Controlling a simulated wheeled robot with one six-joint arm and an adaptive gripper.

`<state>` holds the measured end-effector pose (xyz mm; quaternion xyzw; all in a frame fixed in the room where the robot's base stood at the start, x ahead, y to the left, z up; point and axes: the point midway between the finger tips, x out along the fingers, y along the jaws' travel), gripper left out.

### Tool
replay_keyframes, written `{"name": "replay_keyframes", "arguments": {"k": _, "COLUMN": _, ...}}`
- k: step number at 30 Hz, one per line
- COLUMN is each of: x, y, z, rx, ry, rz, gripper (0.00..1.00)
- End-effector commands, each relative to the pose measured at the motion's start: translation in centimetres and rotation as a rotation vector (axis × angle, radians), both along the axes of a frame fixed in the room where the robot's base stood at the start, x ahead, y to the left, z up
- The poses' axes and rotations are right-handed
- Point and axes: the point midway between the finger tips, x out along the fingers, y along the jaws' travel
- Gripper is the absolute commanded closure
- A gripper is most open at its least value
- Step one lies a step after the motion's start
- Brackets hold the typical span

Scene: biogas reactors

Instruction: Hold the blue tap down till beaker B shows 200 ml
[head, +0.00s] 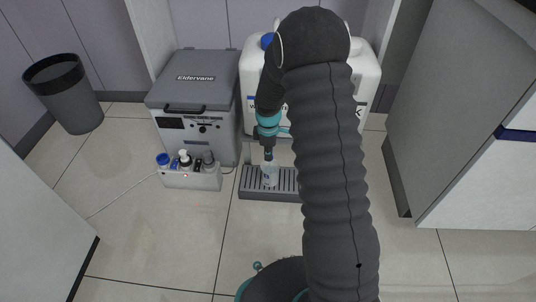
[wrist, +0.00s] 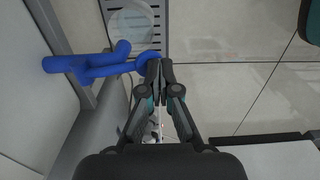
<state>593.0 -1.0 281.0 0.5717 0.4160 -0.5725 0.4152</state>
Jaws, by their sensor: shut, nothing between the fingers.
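The blue tap (wrist: 95,67) sticks out from a pale wall in the wrist view, with a rounded end by my fingertips. My gripper (wrist: 160,68) is shut with nothing between its fingers. Its tips overlap the tap's end in the picture; I cannot tell if they press on it. In the head view my gripper (head: 268,154) points down in front of the white tank and hides the tap. A clear beaker (head: 270,175) stands upright on the slotted drip tray (head: 287,184) below it. It also shows in the wrist view (wrist: 130,24). Its marks and level are too small to read.
The white tank (head: 368,75) stands behind my arm. Left of it is a grey "Eldervane" box (head: 192,88) with a low white rack (head: 205,183) of bottles in front. A dark bin (head: 68,98) stands at far left. White cabinets (head: 470,185) flank the right; open tiled floor lies in front.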

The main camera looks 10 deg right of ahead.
Motion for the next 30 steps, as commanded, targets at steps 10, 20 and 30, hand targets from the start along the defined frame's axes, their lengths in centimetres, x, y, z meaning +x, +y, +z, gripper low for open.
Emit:
{"name": "replay_keyframes", "arguments": {"k": 10, "x": 0.0, "y": 0.0, "z": 1.1, "rx": 0.0, "ry": -0.001, "rz": 0.0, "gripper": 1.0}}
{"name": "replay_keyframes", "arguments": {"k": 20, "x": 0.0, "y": 0.0, "z": 1.7, "rx": 0.0, "ry": -0.001, "rz": 0.0, "gripper": 1.0}}
{"name": "replay_keyframes", "arguments": {"k": 30, "x": -0.6, "y": 0.3, "z": 7.5, "rx": 0.0, "ry": -0.004, "rz": 0.0, "gripper": 1.0}}
